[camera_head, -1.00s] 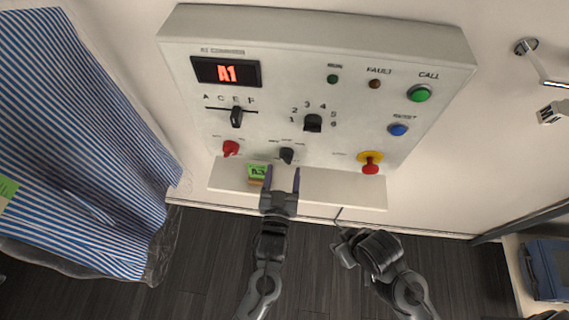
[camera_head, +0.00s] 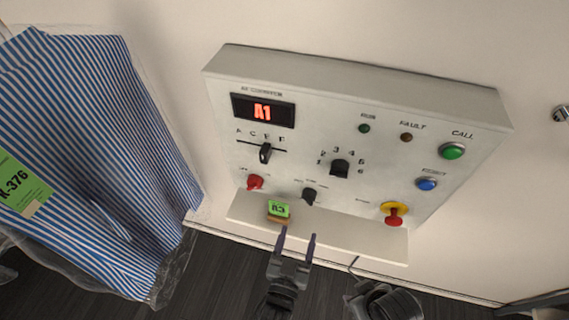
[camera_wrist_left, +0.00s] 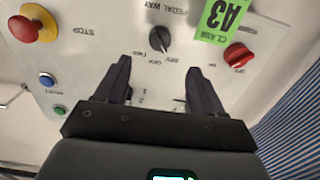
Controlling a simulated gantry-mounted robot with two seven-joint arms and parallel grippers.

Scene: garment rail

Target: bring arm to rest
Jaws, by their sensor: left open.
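My left gripper (camera_head: 298,236) is open and empty in the head view, its fingertips by the front edge of the panel's ledge (camera_head: 345,239). In the left wrist view its two dark fingers (camera_wrist_left: 159,68) stand apart with nothing between them. My right arm's end (camera_head: 375,298) is low in the head view; its fingers do not show clearly.
A blue-striped garment (camera_head: 95,150) in clear film hangs at the left, with a green tag (camera_head: 20,185). The panel carries a red-and-yellow stop button (camera_head: 394,214), a green button (camera_head: 453,151), a blue button (camera_head: 427,184) and knobs. Dark floor lies below.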

